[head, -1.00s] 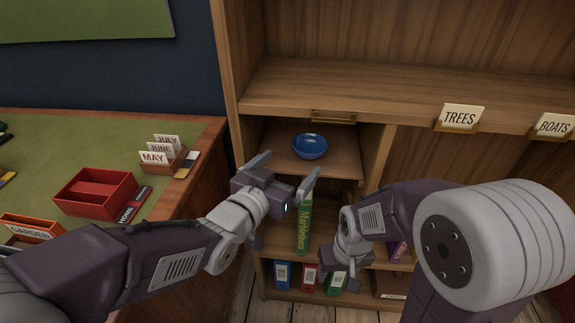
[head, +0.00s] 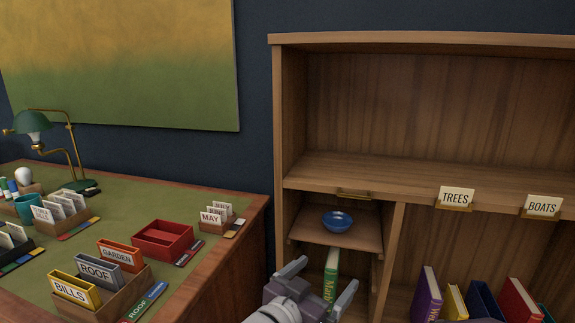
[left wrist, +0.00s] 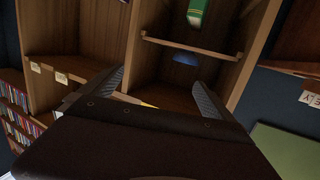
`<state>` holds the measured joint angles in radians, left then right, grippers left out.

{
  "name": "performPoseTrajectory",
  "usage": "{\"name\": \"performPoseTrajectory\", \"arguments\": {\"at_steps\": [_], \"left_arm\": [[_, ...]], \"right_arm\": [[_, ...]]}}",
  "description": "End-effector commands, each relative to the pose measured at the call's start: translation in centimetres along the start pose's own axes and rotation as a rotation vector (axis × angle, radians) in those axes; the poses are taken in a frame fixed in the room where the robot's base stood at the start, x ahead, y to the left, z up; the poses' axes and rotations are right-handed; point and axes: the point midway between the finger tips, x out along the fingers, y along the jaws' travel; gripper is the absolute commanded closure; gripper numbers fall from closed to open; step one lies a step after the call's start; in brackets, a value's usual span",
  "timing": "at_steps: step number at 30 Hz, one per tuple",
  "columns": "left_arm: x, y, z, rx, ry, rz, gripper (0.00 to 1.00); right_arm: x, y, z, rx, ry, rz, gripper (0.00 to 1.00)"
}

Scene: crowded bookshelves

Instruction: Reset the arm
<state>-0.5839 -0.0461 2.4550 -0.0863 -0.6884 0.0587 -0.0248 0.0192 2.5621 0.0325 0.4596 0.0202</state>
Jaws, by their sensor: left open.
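My left gripper (head: 322,278) shows at the bottom of the head view, in front of the bookshelf (head: 292,110). Its two fingers are spread and nothing is between them. It is also at the near edge of the left wrist view (left wrist: 152,92), open toward the shelf compartments. A green book (head: 331,268) stands upright behind it, partly hidden by the gripper; it also shows in the left wrist view (left wrist: 197,13). My right gripper is out of view.
A blue bowl (head: 338,221) sits on a small shelf above the green book. Labels TREES (head: 455,197) and BOATS (head: 542,207) mark the shelf edge. Several books stand at lower right. The desk at left holds a red tray (head: 162,239), card boxes and a lamp (head: 60,150).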

Motion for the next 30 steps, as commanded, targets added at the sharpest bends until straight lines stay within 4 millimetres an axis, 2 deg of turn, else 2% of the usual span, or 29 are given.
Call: {"name": "performPoseTrajectory", "arguments": {"at_steps": [1,7,14,17,20,22,24,27,30], "left_arm": [[-0.2,-0.5,-1.6,-0.002,0.001,-0.011,0.0],[-0.7,-2.5,-4.3,-0.009,-0.002,-0.056,0.0],[-2.0,-6.2,-9.1,-0.024,-0.015,-0.136,0.0],[-2.9,-8.3,-11.5,-0.036,-0.034,-0.185,0.0],[-4.3,-11.0,-14.0,-0.059,-0.086,-0.25,0.0],[-5.9,-13.4,-15.8,-0.085,-0.155,-0.31,0.0],[-7.8,-15.6,-16.6,-0.121,-0.248,-0.371,0.0],[-11.0,-17.8,-16.3,-0.186,-0.399,-0.445,0.0],[-14.5,-18.8,-15.4,-0.257,-0.558,-0.5,0.0]], "right_arm": [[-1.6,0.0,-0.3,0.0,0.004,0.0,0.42],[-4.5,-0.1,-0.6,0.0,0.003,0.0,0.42],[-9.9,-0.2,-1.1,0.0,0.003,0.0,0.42],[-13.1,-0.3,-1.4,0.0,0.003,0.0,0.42],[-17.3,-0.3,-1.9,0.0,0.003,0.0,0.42],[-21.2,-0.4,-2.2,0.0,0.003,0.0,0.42],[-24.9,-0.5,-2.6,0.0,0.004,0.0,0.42],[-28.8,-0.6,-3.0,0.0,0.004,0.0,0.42],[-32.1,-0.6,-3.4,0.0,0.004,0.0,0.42]]}}
